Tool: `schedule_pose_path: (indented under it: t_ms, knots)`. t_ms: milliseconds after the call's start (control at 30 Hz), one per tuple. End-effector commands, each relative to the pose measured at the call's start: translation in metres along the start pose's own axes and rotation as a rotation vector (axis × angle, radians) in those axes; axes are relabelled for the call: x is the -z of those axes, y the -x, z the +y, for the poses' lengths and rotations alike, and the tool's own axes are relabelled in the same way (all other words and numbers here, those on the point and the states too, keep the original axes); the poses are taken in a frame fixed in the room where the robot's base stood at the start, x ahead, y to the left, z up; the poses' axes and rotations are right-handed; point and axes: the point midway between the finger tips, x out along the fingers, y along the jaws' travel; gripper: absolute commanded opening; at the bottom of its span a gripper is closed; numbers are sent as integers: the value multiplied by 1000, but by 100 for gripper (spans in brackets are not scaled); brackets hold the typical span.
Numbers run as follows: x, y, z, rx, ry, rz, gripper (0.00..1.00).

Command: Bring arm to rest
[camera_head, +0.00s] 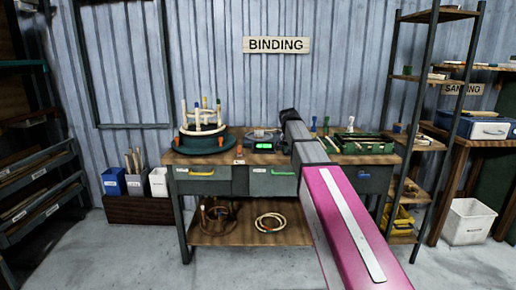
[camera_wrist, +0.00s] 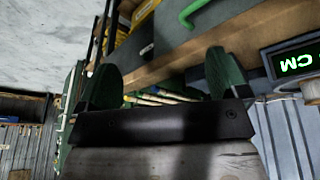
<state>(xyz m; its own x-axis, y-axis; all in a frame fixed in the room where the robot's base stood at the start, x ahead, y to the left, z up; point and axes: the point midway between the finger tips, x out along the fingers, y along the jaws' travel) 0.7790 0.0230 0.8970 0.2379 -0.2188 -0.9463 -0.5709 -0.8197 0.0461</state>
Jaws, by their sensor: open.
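My arm, pink and grey, reaches forward across the right half of the head view to the binding bench (camera_head: 225,160). Its far end is over the bench top, and my gripper is hidden there behind the arm. In the wrist view my gripper (camera_wrist: 163,78) has two green fingers standing well apart. Nothing is held between them. A green tray (camera_head: 365,146) with thin sticks lies on the bench, right of the arm. Thin sticks (camera_wrist: 160,97) also show beyond the fingers in the wrist view.
A round jig with upright pegs (camera_head: 202,122) stands on the bench's left. A lit green display (camera_head: 264,146) sits beside the arm, and shows large at right in the wrist view (camera_wrist: 297,62). Rattan rings (camera_head: 270,222) lie on the lower shelf. A shelf rack (camera_head: 412,130) stands right.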

Motion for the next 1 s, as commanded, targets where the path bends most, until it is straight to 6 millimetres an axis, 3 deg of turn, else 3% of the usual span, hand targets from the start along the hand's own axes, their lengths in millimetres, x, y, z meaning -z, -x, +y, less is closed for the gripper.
schedule_pose_path:
  t_ms: [167, 500, 800, 1000]
  knots:
    - [-44, -50, 23, 4, 87, -44, 92]
    - [-158, -153, 82, 42, 308, -154, 92]
    - [-262, -213, 140, 96, 482, -243, 92]
    - [-311, -233, 167, 131, 563, -283, 92]
